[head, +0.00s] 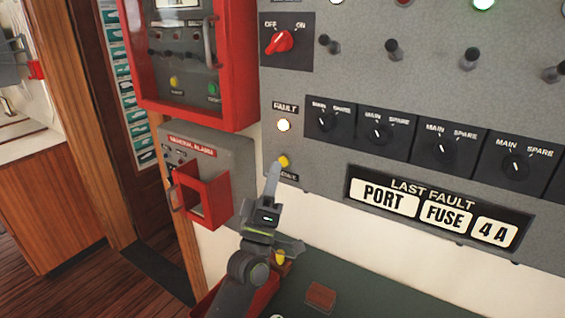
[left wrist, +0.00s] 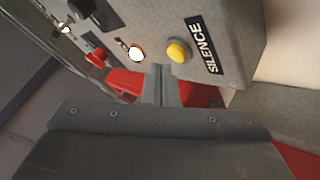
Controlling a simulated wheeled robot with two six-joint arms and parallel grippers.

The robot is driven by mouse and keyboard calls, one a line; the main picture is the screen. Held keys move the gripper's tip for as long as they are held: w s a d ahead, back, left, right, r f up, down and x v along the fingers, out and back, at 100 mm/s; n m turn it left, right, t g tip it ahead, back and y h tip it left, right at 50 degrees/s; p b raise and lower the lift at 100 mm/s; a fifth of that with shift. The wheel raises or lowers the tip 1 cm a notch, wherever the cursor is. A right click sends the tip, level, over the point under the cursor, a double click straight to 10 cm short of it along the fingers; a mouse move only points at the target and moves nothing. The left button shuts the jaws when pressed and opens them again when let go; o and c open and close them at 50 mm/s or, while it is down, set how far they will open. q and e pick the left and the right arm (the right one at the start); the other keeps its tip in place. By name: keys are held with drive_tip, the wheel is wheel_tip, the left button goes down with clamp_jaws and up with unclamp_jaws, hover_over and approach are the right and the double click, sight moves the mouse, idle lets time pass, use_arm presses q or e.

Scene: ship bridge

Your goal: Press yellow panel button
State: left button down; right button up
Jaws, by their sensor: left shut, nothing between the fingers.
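The yellow button (head: 283,161) sits low on the left edge of the grey wall panel (head: 330,150), below a lit white FAULT lamp (head: 284,125). In the left wrist view the yellow button (left wrist: 179,50) is beside a SILENCE label (left wrist: 204,49). My left gripper (head: 273,168) is shut and empty, its fingertips just left of the button in the head view. In the left wrist view the shut fingers (left wrist: 160,72) point at the panel just left of the button. I cannot tell whether they touch. My right gripper is not in view.
A red-framed cabinet (head: 245,100) and a grey General Alarm box (head: 240,150) with a red guard are left of the panel. Rotary MAIN/SPARE switches (head: 377,132) run right of the lamp. A dark green surface (head: 345,288) lies below.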

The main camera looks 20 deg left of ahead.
use_arm(q)
drive_tip(key=shift+w, duration=0.35)
drive_tip(key=shift+w+d, duration=0.1)
drive_tip(key=shift+w, duration=0.3)
idle(0.6)
drive_tip(key=shift+s, duration=0.85)
drive_tip(key=shift+s+a, duration=0.25)
drive_tip(key=shift+s, duration=1)
drive_tip(key=shift+s+a, duration=0.2)
drive_tip(key=shift+s, duration=1)
